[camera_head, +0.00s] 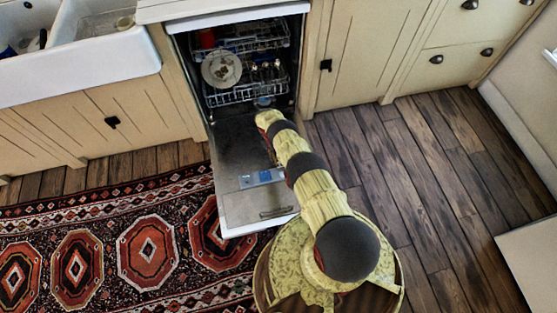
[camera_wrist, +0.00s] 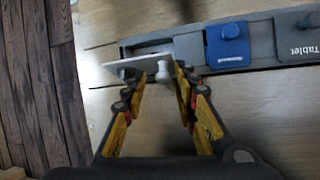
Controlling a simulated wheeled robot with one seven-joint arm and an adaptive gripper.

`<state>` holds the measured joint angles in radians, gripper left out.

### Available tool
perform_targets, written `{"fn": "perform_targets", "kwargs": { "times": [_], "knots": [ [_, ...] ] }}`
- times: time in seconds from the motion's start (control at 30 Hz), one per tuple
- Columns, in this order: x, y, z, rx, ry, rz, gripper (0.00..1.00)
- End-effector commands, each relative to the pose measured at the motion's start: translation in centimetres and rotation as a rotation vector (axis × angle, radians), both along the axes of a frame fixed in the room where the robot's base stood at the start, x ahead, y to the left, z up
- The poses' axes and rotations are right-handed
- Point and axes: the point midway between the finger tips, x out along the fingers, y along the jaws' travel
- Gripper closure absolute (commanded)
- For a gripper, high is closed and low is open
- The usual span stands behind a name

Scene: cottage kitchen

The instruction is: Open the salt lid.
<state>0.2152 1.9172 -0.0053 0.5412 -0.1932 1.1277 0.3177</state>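The dispenser panel (camera_head: 277,174) is on the inner side of the lowered dishwasher door. In the wrist view, a white lid (camera_wrist: 125,64) with a small pale knob (camera_wrist: 163,72) is at the panel's left end. It looks tilted up from a grey-framed recess (camera_wrist: 150,48); no label on it can be read. My gripper (camera_wrist: 162,74) is open, with one finger on each side of the knob. Contact cannot be told. A blue lid (camera_wrist: 228,45) and a grey lid marked "Tablet" (camera_wrist: 300,36) lie flat to the right. The arm mostly hides my gripper in the head view.
The dishwasher door (camera_head: 235,140) lies open, with racks holding a plate (camera_head: 221,69) and other dishes behind it. A patterned rug (camera_head: 110,250) covers the floor at left. Bare wood floor (camera_head: 430,190) is clear at right.

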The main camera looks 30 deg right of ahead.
Motion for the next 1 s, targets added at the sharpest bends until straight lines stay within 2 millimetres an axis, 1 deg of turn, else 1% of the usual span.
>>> {"fn": "perform_targets", "kwargs": {
  "times": [0.33, 0.47, 0.57, 0.8, 0.9, 1.0],
  "knots": [
    [0.3, 0.2, 0.1, 0.001, -0.005, 0.0, 0.66],
    [0.7, 0.3, 0.8, 0.0, -0.007, 0.0, 0.66],
    [1.4, 0.4, 2.0, 0.0, -0.008, 0.001, 0.66],
    [3.4, 0.7, 6.4, 0.001, -0.007, -0.001, 0.66],
    [4.2, 0.8, 8.0, 0.001, -0.005, -0.001, 0.66],
    [4.8, 0.9, 9.3, 0.001, -0.005, -0.001, 0.66]
  ]
}}
